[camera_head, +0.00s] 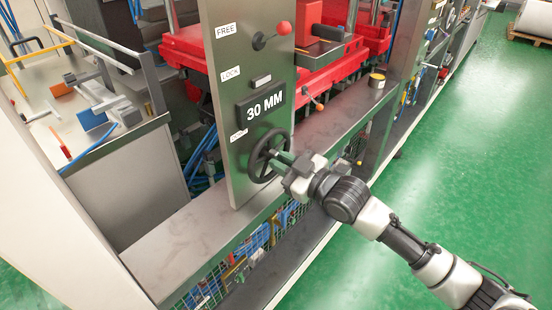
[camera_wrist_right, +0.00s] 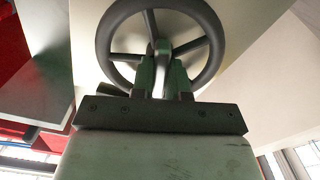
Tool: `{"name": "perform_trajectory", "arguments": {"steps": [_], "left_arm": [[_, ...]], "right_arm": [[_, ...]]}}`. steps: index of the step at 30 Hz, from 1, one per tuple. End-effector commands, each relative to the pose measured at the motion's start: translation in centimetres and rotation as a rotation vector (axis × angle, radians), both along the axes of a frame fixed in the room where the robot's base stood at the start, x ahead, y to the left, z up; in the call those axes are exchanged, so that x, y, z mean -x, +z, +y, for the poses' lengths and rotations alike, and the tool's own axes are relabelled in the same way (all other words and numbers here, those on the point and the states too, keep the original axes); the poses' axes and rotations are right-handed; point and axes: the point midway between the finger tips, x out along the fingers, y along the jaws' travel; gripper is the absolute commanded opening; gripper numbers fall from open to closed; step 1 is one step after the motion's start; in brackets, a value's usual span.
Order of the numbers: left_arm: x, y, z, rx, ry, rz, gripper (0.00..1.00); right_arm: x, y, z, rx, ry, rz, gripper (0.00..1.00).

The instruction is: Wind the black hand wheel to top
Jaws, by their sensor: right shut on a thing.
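The black hand wheel (camera_head: 270,155) is mounted on the upright grey panel (camera_head: 240,185), below the "30 MM" plate (camera_head: 263,104). My right gripper (camera_head: 283,160) reaches it from the right in the head view. In the right wrist view the wheel (camera_wrist_right: 108,50) fills the upper middle, with its rim and several spokes showing. The right gripper's greenish fingers (camera_wrist_right: 163,72) are shut near the lower middle of the wheel, on its handle, which they mostly hide. My left gripper is not in view.
A lever with a red knob (camera_head: 284,28) sits on the panel beside the FREE and LOCK labels. A grey ledge (camera_head: 190,235) runs along the machine, with a small can (camera_head: 377,81) on it. A tool bench (camera_head: 100,150) stands at left.

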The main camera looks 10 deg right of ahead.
Motion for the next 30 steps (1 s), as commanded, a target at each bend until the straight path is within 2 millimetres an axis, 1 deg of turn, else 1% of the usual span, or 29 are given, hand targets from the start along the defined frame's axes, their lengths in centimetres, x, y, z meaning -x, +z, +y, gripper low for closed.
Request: {"name": "perform_trajectory", "arguments": {"steps": [2,6,9,19,25,27,30], "left_arm": [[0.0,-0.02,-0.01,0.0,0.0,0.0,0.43],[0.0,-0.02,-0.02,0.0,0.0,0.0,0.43],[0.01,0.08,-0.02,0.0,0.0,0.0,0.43],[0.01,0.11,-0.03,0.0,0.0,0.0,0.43],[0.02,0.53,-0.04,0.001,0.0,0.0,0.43],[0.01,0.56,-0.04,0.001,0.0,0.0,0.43],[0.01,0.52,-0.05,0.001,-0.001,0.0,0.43]], "right_arm": [[-0.01,-0.09,-0.03,0.016,-0.001,-0.009,0.0],[-0.03,-0.04,-0.07,0.199,0.001,-0.151,0.0],[-0.02,-0.07,-0.07,0.305,0.0,-0.233,0.0],[-0.01,-0.09,-0.05,0.352,-0.001,-0.269,0.0],[-0.02,-0.03,-0.07,0.604,0.0,-0.466,0.0],[-0.03,-0.05,-0.05,0.652,0.001,-0.504,0.0],[-0.02,-0.11,-0.04,0.663,0.0,-0.514,0.0]]}}
